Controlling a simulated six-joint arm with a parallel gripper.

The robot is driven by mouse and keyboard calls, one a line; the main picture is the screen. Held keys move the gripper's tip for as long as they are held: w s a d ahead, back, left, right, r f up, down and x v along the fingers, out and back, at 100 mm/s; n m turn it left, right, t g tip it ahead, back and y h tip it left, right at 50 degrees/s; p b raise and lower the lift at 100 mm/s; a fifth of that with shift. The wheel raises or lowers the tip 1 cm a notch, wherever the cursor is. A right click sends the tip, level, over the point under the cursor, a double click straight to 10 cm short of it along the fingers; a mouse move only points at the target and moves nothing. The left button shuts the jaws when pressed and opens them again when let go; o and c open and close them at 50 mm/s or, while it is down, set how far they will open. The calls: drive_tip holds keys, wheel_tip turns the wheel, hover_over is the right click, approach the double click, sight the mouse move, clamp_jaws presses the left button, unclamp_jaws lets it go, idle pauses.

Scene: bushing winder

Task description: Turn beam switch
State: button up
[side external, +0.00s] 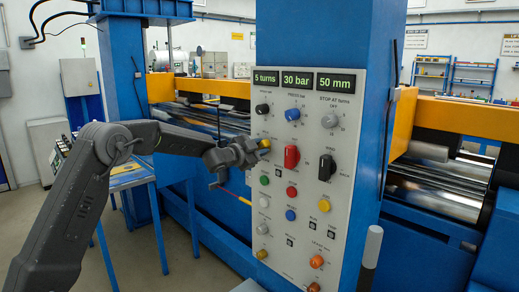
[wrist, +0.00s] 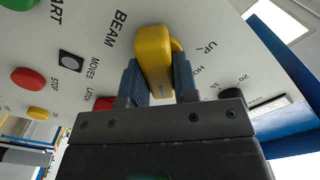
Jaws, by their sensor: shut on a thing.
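The beam switch is a yellow knob on the light grey control panel. In the wrist view the knob (wrist: 153,58) stands between my two blue-grey fingers, beside the printed words "BEAM" and "UP". My gripper (wrist: 160,84) is shut on it, one finger on each side. The knob lies tilted in the wrist view. In the side view my gripper (side external: 246,152) reaches the panel's left side from the left, and only part of the yellow knob (side external: 264,143) shows past it.
The panel (side external: 345,215) carries several other knobs and buttons. A red selector (side external: 291,157) is close to the right of my gripper, and a green button (side external: 264,180) is below it. Displays at the top read 5 turns, 30 bar and 50 mm. A blue table (side external: 125,180) stands at left.

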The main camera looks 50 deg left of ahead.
drive_tip(key=shift+n, duration=0.4)
drive_tip(key=n, duration=0.3)
drive_tip(key=shift+n, duration=0.3)
drive_tip(key=shift+a+r+n, duration=0.1)
drive_tip(key=shift+a+n, duration=0.05)
drive_tip(key=shift+n, duration=2.05)
drive_tip(key=o, duration=0.9)
drive_tip(key=shift+s, duration=0.1)
